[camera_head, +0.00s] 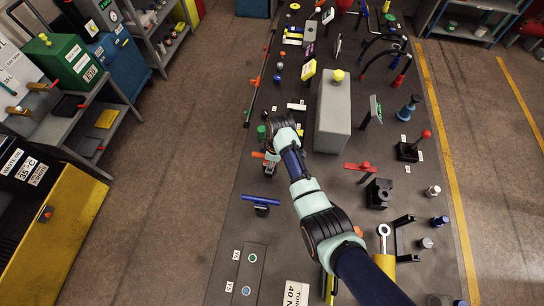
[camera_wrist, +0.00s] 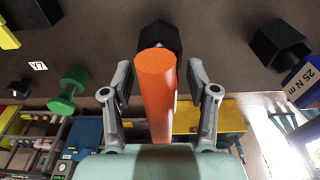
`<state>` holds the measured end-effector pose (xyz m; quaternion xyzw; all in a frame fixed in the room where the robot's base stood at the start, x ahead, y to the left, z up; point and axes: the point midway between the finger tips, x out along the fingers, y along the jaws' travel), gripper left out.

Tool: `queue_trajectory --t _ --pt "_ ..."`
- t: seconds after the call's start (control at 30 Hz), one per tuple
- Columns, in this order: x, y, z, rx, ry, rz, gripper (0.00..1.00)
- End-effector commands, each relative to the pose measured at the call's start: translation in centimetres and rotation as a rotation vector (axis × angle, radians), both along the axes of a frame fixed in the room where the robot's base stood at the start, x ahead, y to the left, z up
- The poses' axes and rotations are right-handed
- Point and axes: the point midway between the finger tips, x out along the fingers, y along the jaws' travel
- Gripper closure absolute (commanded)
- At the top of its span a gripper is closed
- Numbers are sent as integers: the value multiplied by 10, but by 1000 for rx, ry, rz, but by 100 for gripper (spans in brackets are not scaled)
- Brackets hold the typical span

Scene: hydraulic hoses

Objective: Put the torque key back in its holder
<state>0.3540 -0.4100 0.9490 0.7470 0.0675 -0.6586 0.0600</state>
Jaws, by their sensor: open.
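An orange cylindrical handle (camera_wrist: 156,95), which looks like the torque key, lies between my gripper's fingers in the wrist view. My gripper (camera_wrist: 158,76) is open, one finger on each side, with a gap to the handle. A black block (camera_wrist: 162,36) shows behind the handle's near end and looks like a holder. I cannot tell whether the key sits in it. In the head view my gripper (camera_head: 268,152) is low over the left side of the bench, with a bit of orange (camera_head: 258,155) beside it. The rest is hidden by my wrist.
A blue bar (camera_head: 262,198) on a black stand is close in front; its label reads 25 N m in the wrist view (camera_wrist: 305,80). A green knob (camera_wrist: 72,88) stands beside the gripper. A grey block (camera_head: 333,110) stands to the right.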

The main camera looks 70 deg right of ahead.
Motion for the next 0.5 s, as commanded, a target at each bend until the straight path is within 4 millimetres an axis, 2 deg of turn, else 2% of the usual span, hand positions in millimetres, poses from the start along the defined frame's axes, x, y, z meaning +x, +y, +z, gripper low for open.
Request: queue_trajectory --t 0.3,0.5 --pt "-9 -3 75 -4 -4 -2 41" --pt "-13 -3 106 -2 -2 -1 41"
